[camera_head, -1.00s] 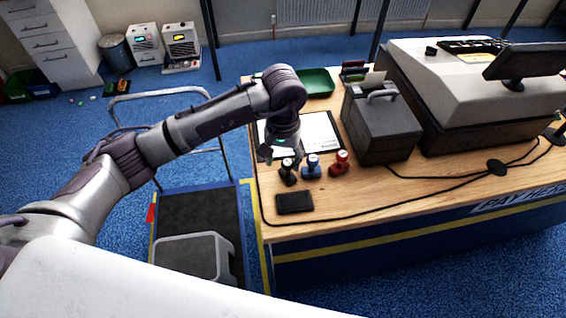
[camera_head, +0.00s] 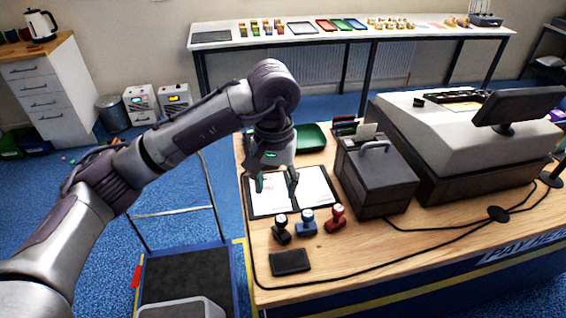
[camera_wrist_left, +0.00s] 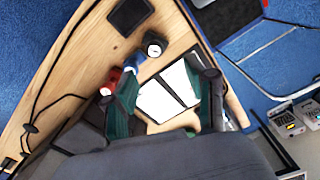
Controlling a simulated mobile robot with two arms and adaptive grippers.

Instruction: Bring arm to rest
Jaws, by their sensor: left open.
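My left arm reaches in from the left in the head view. Its gripper (camera_head: 276,188) points down above the papers on the dark clipboard (camera_head: 318,209), with its two fingers apart and nothing between them. In the left wrist view the open fingers (camera_wrist_left: 165,103) frame the white papers (camera_wrist_left: 160,101). Three stamps stand upright in front of the clipboard: black (camera_head: 282,232), blue (camera_head: 306,224) and red (camera_head: 335,218). They are apart from the gripper. My right gripper is not in view.
A black pad (camera_head: 290,262) lies near the wooden counter's front edge. A green tray (camera_head: 312,137), grey box (camera_head: 376,180) and cash register (camera_head: 470,130) stand behind and right. A cable crosses the counter. A trolley (camera_head: 185,275) stands left of it.

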